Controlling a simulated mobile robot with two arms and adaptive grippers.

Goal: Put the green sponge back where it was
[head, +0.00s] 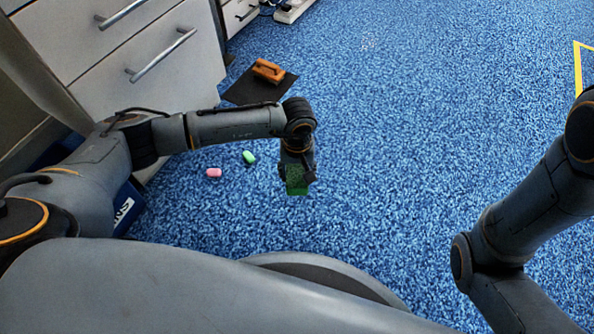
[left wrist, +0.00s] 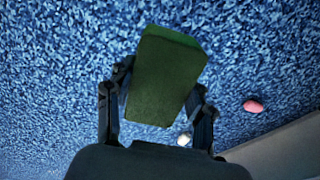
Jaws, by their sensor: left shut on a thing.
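The green sponge (head: 297,180) is a dark green block in my left gripper (head: 297,177), above the blue carpet, in the head view. In the left wrist view the sponge (left wrist: 165,78) sits between the two fingers of the left gripper (left wrist: 160,95), which is shut on it. The sponge looks slightly tilted there. I cannot tell its exact height above the floor. My right arm shows at the right of the head view, but its gripper is out of the frame.
A pink piece (head: 213,173) and a small green piece (head: 249,157) lie on the carpet (head: 430,120) left of the sponge. White drawers (head: 150,60) stand at left. Carpet to the right is clear.

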